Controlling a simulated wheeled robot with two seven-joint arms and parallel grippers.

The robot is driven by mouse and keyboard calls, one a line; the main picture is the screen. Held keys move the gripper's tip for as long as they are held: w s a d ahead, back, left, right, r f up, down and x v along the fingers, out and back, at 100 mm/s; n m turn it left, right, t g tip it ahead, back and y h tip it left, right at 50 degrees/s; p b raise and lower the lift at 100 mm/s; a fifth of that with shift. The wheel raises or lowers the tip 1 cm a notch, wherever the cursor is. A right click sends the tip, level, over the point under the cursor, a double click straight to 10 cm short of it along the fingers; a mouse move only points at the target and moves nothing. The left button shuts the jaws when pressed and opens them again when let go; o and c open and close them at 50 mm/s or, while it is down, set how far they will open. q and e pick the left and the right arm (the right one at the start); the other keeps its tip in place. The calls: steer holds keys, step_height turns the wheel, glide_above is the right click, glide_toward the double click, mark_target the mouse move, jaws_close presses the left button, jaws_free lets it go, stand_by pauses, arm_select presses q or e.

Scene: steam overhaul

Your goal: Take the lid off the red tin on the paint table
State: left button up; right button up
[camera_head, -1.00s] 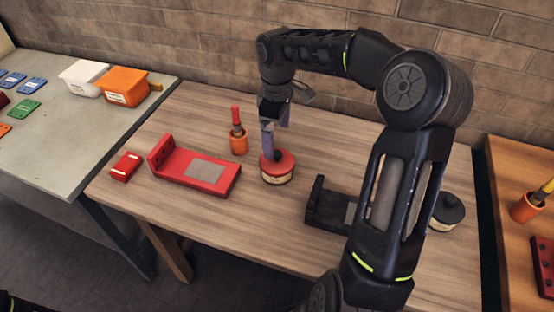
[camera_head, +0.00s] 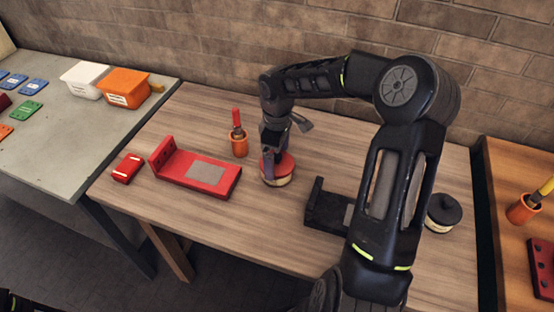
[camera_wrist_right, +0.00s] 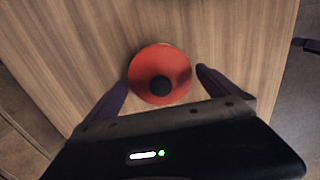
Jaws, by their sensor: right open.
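The red tin (camera_head: 279,179) stands upright on the wooden paint table (camera_head: 205,110). Its red lid is on and has a dark round knob on top. In the right wrist view the lid (camera_wrist_right: 142,90) shows from above, with the knob (camera_wrist_right: 161,85) near its middle. My right gripper (camera_head: 270,172) is open and low at the tin, pointing down. In the right wrist view its two fingers (camera_wrist_right: 163,82) are spread to either side of the lid; whether either touches it I cannot tell. My left gripper is not in view.
A black stand (camera_head: 322,212) and a black-lidded tin (camera_head: 444,212) are to the right. A brick wall (camera_head: 220,45) is behind.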

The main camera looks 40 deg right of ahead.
mark_target(277, 155)
stand_by(0.6)
steer(key=c, duration=1.1)
steer(key=shift+c, duration=0.2)
steer(key=shift+r, duration=0.1)
step_height(277, 155, up, 10)
steer(key=shift+f+b, duration=0.1)
steer(key=shift+b, duration=0.5)
